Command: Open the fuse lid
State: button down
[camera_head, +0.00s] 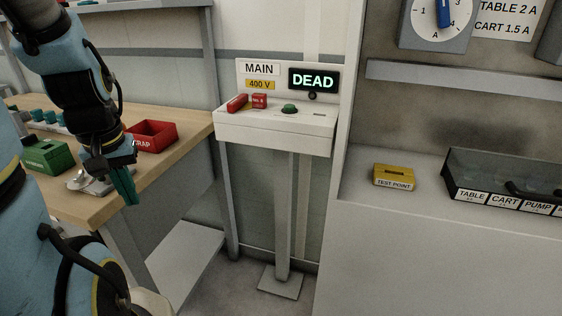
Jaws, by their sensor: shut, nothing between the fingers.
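The fuse box is a long dark case on the grey counter at the right, cut off by the picture's edge. Its clear lid (515,165) appears to lie down over it. A dark handle (525,190) shows toward the front. White labels (472,197) along the front read TABLE, CART and PUMP, with another cut off. My gripper (126,190) hangs at the left by the wooden bench's edge, far from the lid. Its green fingers point down, shut and empty.
A yellow TEST POINT block (393,177) sits left of the fuse box. A white MAIN pedestal (275,128) with a DEAD display (312,79) stands mid-picture. A shelf (460,80) overhangs the counter.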

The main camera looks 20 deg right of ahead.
aim_at(513, 191)
jog(key=k+z, duration=0.2)
jog(key=z, duration=0.5)
jog(key=i+l, duration=0.1)
jog(key=l, duration=0.25)
jog(key=i+l, duration=0.1)
jog(key=l, duration=0.25)
